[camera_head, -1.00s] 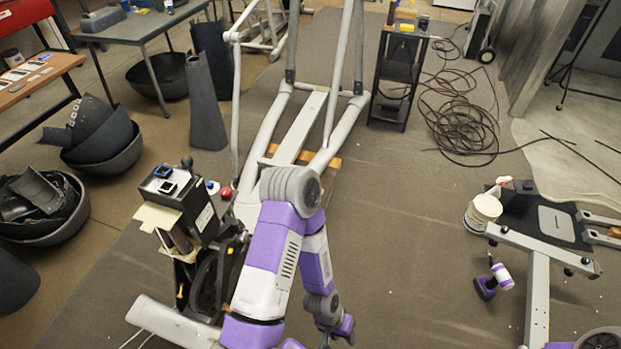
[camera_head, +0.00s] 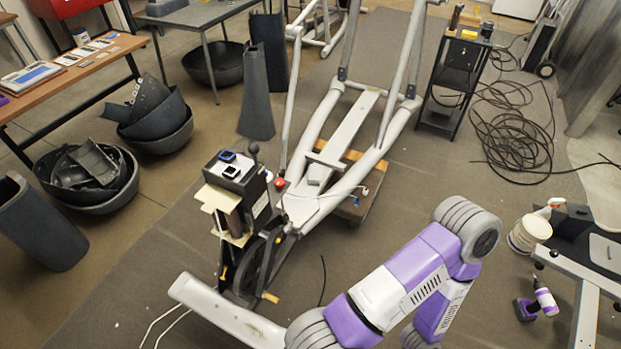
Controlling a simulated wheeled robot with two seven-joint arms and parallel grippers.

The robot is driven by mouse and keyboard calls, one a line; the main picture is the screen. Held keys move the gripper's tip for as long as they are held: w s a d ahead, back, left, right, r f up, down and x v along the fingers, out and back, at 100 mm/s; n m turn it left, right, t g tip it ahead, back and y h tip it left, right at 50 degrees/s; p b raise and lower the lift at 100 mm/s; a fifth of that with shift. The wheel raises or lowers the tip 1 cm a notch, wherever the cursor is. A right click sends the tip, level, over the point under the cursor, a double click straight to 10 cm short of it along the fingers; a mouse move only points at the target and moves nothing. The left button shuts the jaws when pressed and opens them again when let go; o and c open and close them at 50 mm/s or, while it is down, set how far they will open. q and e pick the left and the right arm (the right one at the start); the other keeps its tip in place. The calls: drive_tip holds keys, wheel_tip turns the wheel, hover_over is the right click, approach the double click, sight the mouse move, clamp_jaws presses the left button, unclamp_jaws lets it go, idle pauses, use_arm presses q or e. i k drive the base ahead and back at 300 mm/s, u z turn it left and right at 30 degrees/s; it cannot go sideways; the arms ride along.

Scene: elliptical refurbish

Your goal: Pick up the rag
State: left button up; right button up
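I cannot pick out a rag with certainty. A cream, flat piece (camera_head: 222,203) hangs on the front of the elliptical's upright console, but I cannot tell whether it is cloth or card. One of my purple and white arms rises from the bottom edge, bends at a grey elbow at lower right and drops back toward the bottom edge. Neither gripper shows; the end of this arm is out of the picture.
The grey elliptical frame (camera_head: 347,135) fills the centre. Black bowls (camera_head: 88,178) of scrap and a dark bin (camera_head: 40,225) stand at left. A workbench (camera_head: 95,72) is behind them. A black cart (camera_head: 452,85) and coiled cable (camera_head: 515,130) are at back right. The carpet at centre right is clear.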

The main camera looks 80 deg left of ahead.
sight(314, 172)
drive_tip(key=k, duration=1.9)
drive_tip(key=z, duration=2.25)
drive_tip(key=k, duration=2.85)
drive_tip(key=u, duration=3.9)
drive_tip(key=i, duration=1.8)
drive_tip(key=z, duration=0.1)
